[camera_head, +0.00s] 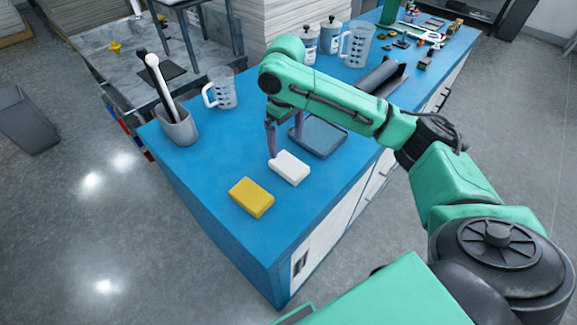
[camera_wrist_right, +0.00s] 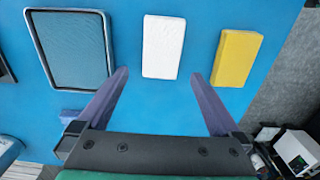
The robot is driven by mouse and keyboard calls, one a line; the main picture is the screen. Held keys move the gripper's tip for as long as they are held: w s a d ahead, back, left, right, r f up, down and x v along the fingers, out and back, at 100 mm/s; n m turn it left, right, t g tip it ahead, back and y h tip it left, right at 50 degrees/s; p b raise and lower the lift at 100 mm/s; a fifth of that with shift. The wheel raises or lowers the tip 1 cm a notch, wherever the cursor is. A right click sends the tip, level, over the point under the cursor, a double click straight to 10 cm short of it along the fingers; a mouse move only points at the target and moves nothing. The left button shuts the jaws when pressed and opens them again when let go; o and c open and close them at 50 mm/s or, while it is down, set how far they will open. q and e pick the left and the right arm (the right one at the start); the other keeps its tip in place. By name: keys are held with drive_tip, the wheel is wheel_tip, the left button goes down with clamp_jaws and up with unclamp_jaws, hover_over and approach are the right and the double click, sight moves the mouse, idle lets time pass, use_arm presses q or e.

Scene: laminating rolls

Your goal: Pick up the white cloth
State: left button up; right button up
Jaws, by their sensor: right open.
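The white cloth (camera_head: 289,168) is a small white block-like pad lying flat on the blue worktop. In the right wrist view the white cloth (camera_wrist_right: 163,47) lies ahead of my right gripper, between the lines of its fingers. My right gripper (camera_head: 272,143) is above the worktop just behind the cloth in the head view. Its fingers also show in the right wrist view (camera_wrist_right: 160,95), spread apart with nothing between the tips. My left gripper is not in view.
A yellow block (camera_head: 251,197) lies close to the cloth on the near side. A shallow dark tray (camera_head: 318,137) lies on the other side. A grey holder with utensils (camera_head: 177,126) and a measuring jug (camera_head: 222,92) stand near the left edge of the worktop (camera_head: 215,165).

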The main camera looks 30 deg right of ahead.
wheel_tip(320, 180, down, 7)
drive_tip(key=shift+a+r+p, duration=0.1)
drive_tip(key=shift+a+p, duration=0.05)
drive_tip(key=shift+p, duration=0.35)
drive_tip(key=shift+w+f, duration=0.1)
drive_tip(key=shift+f, duration=0.2)
drive_tip(key=c, duration=1.2)
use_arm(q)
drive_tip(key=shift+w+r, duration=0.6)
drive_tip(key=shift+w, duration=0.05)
use_arm(e)
drive_tip(key=shift+o, duration=0.2)
drive_tip(key=shift+r, duration=0.1)
drive_tip(key=shift+r, duration=0.15)
wheel_tip(320, 180, up, 11)
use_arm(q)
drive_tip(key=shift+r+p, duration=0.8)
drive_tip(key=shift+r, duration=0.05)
use_arm(e)
wheel_tip(320, 180, up, 9)
hover_over(285, 161)
drive_tip(key=shift+f, duration=0.2)
